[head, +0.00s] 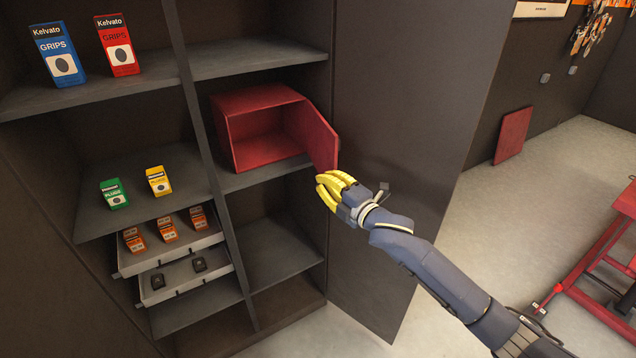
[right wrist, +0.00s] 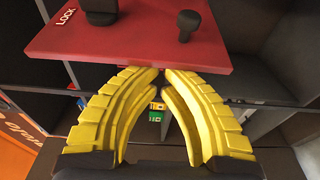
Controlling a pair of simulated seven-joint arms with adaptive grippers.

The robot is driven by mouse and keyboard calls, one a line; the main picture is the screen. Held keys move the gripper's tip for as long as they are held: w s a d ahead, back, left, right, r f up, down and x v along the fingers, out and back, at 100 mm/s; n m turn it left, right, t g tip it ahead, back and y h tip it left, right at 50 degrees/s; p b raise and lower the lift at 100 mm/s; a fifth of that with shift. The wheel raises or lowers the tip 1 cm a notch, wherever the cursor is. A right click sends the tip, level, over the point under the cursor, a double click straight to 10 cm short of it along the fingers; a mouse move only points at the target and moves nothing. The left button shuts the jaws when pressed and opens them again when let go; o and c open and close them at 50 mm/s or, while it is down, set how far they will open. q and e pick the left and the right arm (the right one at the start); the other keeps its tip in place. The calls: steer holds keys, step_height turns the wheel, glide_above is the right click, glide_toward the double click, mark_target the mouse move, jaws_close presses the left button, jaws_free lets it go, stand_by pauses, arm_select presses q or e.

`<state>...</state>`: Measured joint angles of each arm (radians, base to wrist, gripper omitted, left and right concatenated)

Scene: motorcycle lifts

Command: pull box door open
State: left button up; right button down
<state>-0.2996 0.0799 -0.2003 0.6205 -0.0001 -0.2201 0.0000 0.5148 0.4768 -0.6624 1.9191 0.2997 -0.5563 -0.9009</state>
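The red box (head: 258,100) sits on a middle shelf of the dark cabinet in the head view. Its door (head: 321,138) is hinged on the right and stands wide open, so the inside shows empty. In the right wrist view the door (right wrist: 130,35) fills the top, with a LOCK label and a dark knob (right wrist: 187,24) on its face. My right gripper (head: 324,183) is just below the door's lower edge. Its yellow fingertips (right wrist: 164,72) come together at that edge, with nothing visible between them; whether they touch the door I cannot tell. My left gripper is not in view.
A tall dark cabinet door (head: 400,110) stands open right of the shelves. Grips boxes (head: 60,54), small plugs boxes (head: 158,181) and drawers with small orange packs (head: 166,229) are at left. A red lift (head: 605,260) stands at far right on open floor.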

steer(key=w+d, duration=0.1)
steer(key=d, duration=0.6)
steer(key=shift+w+n, duration=0.3)
steer(key=shift+w, duration=0.1)
steer(key=shift+a+y, duration=0.1)
steer(key=shift+y, duration=0.3)
